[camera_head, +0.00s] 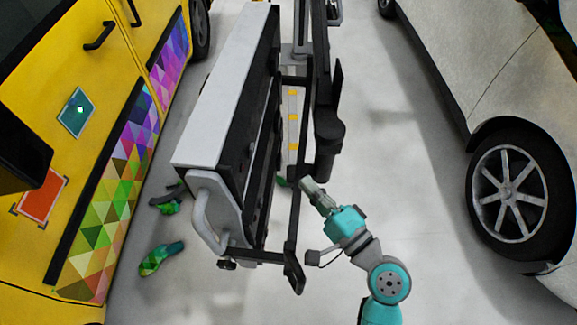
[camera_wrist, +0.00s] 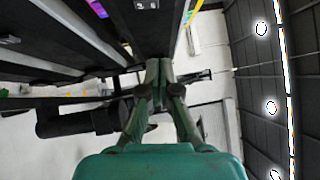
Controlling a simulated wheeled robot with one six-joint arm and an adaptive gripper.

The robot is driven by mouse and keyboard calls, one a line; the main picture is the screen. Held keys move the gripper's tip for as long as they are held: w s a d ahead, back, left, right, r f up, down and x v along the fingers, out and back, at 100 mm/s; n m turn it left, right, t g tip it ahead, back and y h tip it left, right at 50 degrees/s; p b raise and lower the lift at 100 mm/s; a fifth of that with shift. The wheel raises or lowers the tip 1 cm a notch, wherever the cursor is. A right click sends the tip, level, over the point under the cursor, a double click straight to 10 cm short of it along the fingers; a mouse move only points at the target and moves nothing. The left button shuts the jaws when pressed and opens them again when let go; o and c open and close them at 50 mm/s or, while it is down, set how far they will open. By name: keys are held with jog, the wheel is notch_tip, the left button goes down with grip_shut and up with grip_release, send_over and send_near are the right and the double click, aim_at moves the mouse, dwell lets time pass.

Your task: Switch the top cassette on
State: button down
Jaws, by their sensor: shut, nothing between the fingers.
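A large lamp unit with a long white top cover (camera_head: 228,75) and dark sides hangs on a black stand in the middle of the head view. A grey curved handle (camera_head: 205,212) is on its near end. In the wrist view, long dark cassette panels (camera_wrist: 45,30) with light edges fill the upper left. A small dark fitting (camera_wrist: 146,4), perhaps a switch, shows at the top. My gripper (camera_head: 307,184) is to the right of the unit, beside the black post. Its fingers are together and empty in the wrist view (camera_wrist: 159,64). I cannot tell whether they touch anything.
A yellow vehicle (camera_head: 50,130) with a coloured triangle wrap stands at left. A silver car (camera_head: 480,60) stands at right. A black post (camera_head: 325,100) rises close to my gripper. Wrap scraps (camera_head: 160,258) lie on the floor. The grey floor between stand and car is clear.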

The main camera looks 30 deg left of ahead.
aim_at(251, 151)
jog(key=shift+s+a+x, duration=0.15)
jog(key=shift+s+x, duration=0.3)
jog(key=shift+x, duration=1.55)
jog(key=shift+s+a+x, duration=0.15)
jog(key=shift+s+x, duration=0.3)
jog(key=shift+x, duration=1.6)
jog(key=shift+s+a+x, duration=0.2)
jog(key=shift+s+x, duration=0.2)
jog(key=shift+x, duration=1.6)
jog(key=shift+s+r, duration=0.1)
jog(key=shift+r, duration=0.1)
jog(key=shift+a, duration=0.1)
